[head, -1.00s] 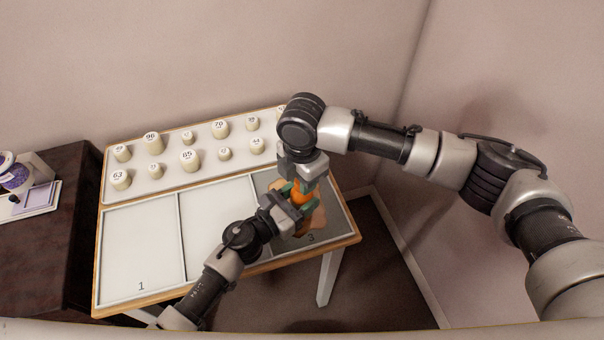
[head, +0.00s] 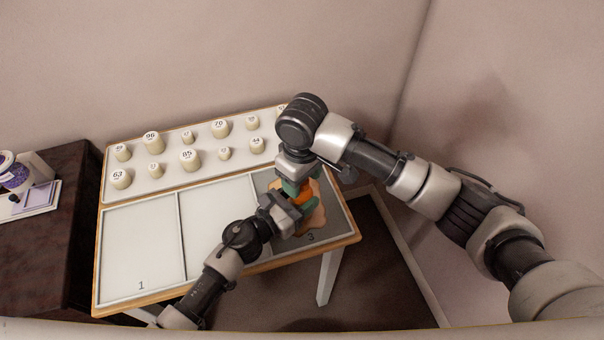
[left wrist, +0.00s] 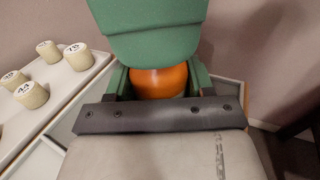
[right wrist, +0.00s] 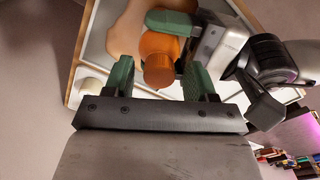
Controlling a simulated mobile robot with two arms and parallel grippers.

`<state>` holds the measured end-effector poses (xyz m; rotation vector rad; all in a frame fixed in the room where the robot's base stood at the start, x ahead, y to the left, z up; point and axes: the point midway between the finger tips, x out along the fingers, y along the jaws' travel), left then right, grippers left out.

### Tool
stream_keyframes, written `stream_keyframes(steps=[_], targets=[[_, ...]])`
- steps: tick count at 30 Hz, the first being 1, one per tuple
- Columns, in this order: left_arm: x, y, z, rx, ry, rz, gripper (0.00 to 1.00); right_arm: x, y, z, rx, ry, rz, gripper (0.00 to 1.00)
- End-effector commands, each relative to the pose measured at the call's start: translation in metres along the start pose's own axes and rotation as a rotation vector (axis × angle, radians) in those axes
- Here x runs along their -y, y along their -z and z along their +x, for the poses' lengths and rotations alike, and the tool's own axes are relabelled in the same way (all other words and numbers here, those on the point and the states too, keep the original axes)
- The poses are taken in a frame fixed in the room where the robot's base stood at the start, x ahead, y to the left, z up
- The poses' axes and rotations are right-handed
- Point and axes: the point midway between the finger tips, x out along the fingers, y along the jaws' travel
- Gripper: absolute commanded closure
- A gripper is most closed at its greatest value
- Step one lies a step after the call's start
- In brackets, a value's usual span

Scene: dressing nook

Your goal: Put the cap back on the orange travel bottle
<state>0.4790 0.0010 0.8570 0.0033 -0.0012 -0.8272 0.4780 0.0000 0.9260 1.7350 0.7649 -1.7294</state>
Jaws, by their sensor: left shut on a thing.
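The orange travel bottle (head: 303,198) is above compartment 3. My left gripper (head: 290,210) is shut on it, and its orange side shows between green fingers in the left wrist view (left wrist: 158,82). My right gripper (head: 298,186) is over the bottle's top. In the right wrist view its green fingers (right wrist: 157,80) stand apart, open. A small orange cylinder, seemingly the cap (right wrist: 158,70), lies between them with space on both sides. It lines up with the wider orange bottle body (right wrist: 158,44). I cannot tell whether it is fully seated.
A tan flat shape (head: 315,222) lies in compartment 3 under the grippers. Compartments 1 (head: 140,250) and 2 (head: 205,225) are bare. A raised tray (head: 205,172) holds several numbered cream pieces behind. A dark cabinet (head: 50,235) stands at the left, a wall at the right.

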Motion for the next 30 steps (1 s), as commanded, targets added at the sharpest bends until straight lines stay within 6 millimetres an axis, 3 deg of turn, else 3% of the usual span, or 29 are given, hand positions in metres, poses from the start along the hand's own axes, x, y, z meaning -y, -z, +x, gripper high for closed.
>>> stream_keyframes(steps=[8,19,30], targets=[[0.0,0.001,0.0,-0.001,-0.001,0.002,1.0,0.0,0.0,-0.002,-0.002,-0.001,-0.001,0.44],[0.0,0.001,0.0,-0.001,0.0,0.002,1.0,0.0,0.001,-0.043,-0.002,-0.001,-0.002,0.44],[0.0,0.0,0.0,-0.001,0.0,0.002,1.0,-0.001,0.001,-0.047,-0.002,-0.003,0.001,0.47]])
